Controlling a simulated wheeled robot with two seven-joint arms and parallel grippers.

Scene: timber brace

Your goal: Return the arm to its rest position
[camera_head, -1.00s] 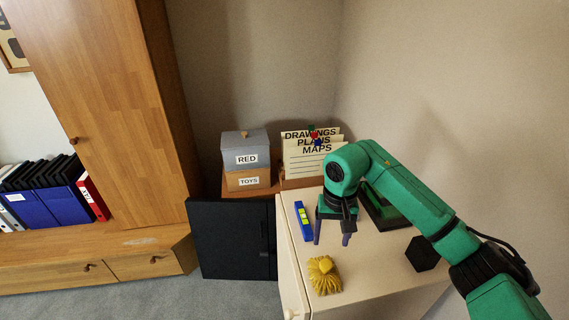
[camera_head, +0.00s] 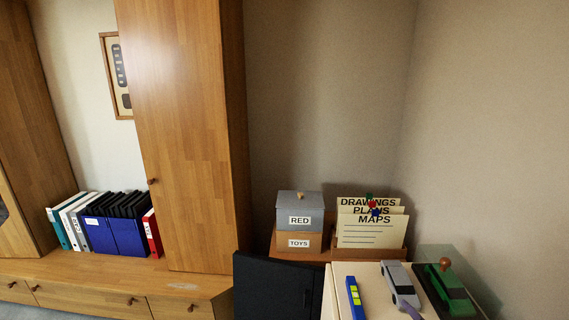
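My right arm's links are out of the frame. Only a small purple-grey tip (camera_head: 410,311), which looks like one finger of my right gripper, shows at the bottom edge over the white cabinet top. Its other finger is hidden below the frame, so its opening cannot be seen. My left gripper is not in view.
Behind are a grey RED box (camera_head: 299,208) on a TOYS box (camera_head: 297,242), and a card holder (camera_head: 370,225) labelled DRAWINGS, PLANS, MAPS. A black panel (camera_head: 270,288) stands left of the white cabinet. A tall wooden cabinet (camera_head: 185,130) and binders (camera_head: 115,232) are farther left.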

